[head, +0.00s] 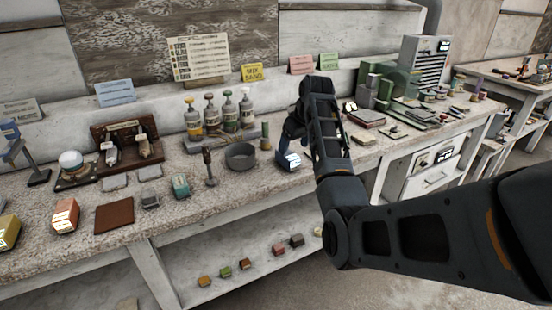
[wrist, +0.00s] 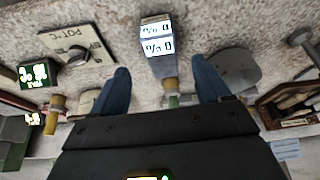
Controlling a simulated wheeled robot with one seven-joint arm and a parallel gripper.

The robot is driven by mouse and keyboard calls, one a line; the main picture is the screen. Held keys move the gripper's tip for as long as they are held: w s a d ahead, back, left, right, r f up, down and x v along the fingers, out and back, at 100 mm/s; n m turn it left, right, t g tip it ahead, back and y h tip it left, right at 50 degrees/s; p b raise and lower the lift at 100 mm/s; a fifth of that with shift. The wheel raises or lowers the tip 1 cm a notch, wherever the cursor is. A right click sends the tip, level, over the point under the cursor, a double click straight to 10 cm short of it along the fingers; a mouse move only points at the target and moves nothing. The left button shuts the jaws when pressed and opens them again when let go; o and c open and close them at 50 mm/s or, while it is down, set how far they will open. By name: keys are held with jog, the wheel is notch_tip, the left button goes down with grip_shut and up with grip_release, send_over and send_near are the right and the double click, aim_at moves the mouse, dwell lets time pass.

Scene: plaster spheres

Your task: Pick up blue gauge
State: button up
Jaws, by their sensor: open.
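The blue gauge (head: 288,160) sits near the front of the bench, just below my gripper (head: 293,132) in the head view. In the wrist view the gauge (wrist: 158,45) is a small block with lit displays, lying just beyond and between the tips of my gripper (wrist: 162,75). The two blue fingers are spread apart, with nothing held between them. In the head view my gripper and arm partly cover the area behind the gauge.
A round grey dish (head: 241,156) stands left of the gauge and also shows in the wrist view (wrist: 235,68). A dial plate (wrist: 72,48) lies on its other side. A small green-and-tan post (head: 265,136) stands close behind. The bench's front edge is close.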

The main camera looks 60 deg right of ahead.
aim_at(288, 154)
jog(key=shift+w+f, duration=0.1)
jog(key=shift+w, duration=0.35)
jog(key=x, duration=0.7)
jog(key=shift+d+f+p, duration=0.1)
jog(key=shift+p, duration=0.3)
jog(key=shift+c, duration=0.2)
jog(key=c, duration=1.1)
jog(key=shift+r, duration=0.75)
notch_tip(288, 154, up, 3)
jog(key=shift+f+b, duration=0.1)
jog(key=shift+b, duration=0.3)
jog(key=s+d+r, duration=0.1)
jog(key=s+r, duration=0.1)
jog(key=s, duration=0.1)
jog(key=s+d+r, duration=0.2)
jog(key=s, duration=0.2)
jog(key=s+d+r+b, duration=0.1)
jog(key=s+d+r, duration=0.1)
jog(key=s, duration=0.1)
jog(key=shift+s+d+r, duration=0.1)
jog(key=shift+s+r, duration=0.15)
jog(key=shift+r, duration=0.15)
